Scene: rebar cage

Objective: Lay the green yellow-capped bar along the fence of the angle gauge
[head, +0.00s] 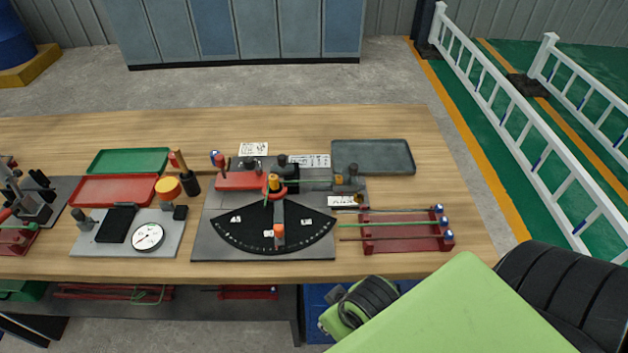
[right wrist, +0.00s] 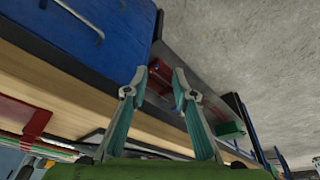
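The angle gauge, with a black fan-shaped scale (head: 272,230) on a grey plate (head: 212,243), lies mid-table in the head view. A thin green bar (head: 312,182) shows behind the scale, running right toward a small yellow spot; whether that is its cap is unclear. Another green bar (head: 395,225) lies across the red rack (head: 372,245) at the right; its cap colour is unclear. In the right wrist view my right gripper (right wrist: 159,78) is open, fingers apart, with nothing between them, near the table edge. My left gripper is not in view.
A dark tray (head: 373,144) stands behind the rack, and green and red trays (head: 120,190) lie left. A dial gauge (head: 148,236) is left of the angle gauge. A lower shelf (head: 275,307) runs under the wooden tabletop.

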